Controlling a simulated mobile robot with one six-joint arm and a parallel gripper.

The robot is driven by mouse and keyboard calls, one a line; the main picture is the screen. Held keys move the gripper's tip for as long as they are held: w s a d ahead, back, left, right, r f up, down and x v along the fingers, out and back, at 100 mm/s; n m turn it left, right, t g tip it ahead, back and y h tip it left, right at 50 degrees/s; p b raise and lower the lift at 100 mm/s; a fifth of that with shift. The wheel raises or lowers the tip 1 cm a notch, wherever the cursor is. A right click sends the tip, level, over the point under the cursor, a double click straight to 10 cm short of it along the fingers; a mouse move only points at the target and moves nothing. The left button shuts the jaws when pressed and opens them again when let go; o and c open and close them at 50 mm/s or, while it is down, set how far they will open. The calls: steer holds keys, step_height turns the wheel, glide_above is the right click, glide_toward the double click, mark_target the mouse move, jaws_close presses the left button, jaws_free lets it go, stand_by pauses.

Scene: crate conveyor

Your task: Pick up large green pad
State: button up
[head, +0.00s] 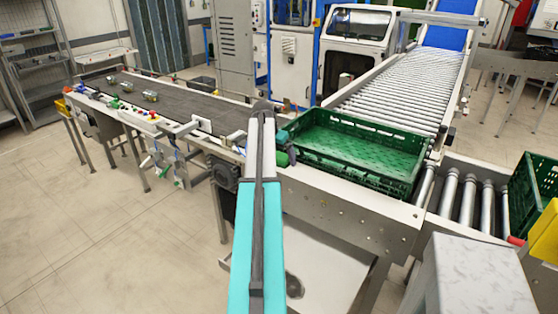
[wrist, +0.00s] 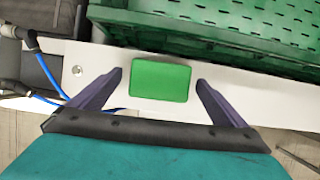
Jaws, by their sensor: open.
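The large green pad (wrist: 160,81) shows in the wrist view as a flat, bright green rectangle with rounded corners, against the pale metal frame. My gripper (wrist: 160,78) is open. One purple-grey finger is left of the pad and the other right of it, with a gap on each side. In the picture the pad sits between the fingertips, and I cannot tell its distance from them.
A green crate (head: 303,147) stands on the conveyor close to my arm's end; its wall (wrist: 200,38) borders the pad's far side. Blue cables (wrist: 42,68) run at left. A dark belt (head: 190,97) lies left, rollers (head: 390,97) behind, and another green crate (head: 530,190) right.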

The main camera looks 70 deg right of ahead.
mark_target(281, 155)
steer(key=c, duration=1.1)
steer(key=shift+r, duration=0.2)
steer(key=shift+r+b, duration=0.7)
steer(key=shift+r, duration=0.7)
steer(key=shift+s+a+r, duration=0.15)
steer(key=s+a+b, duration=0.1)
steer(key=s+a, duration=0.2)
steer(key=a, duration=0.1)
steer(key=s+a+r+b, duration=0.1)
steer(key=s+a, duration=0.2)
steer(key=a, duration=0.1)
steer(key=s+a+b, duration=0.1)
steer(key=s+a, duration=0.2)
steer(key=a, duration=0.1)
steer(key=shift+s+r, duration=0.25)
steer(key=shift+s, duration=0.15)
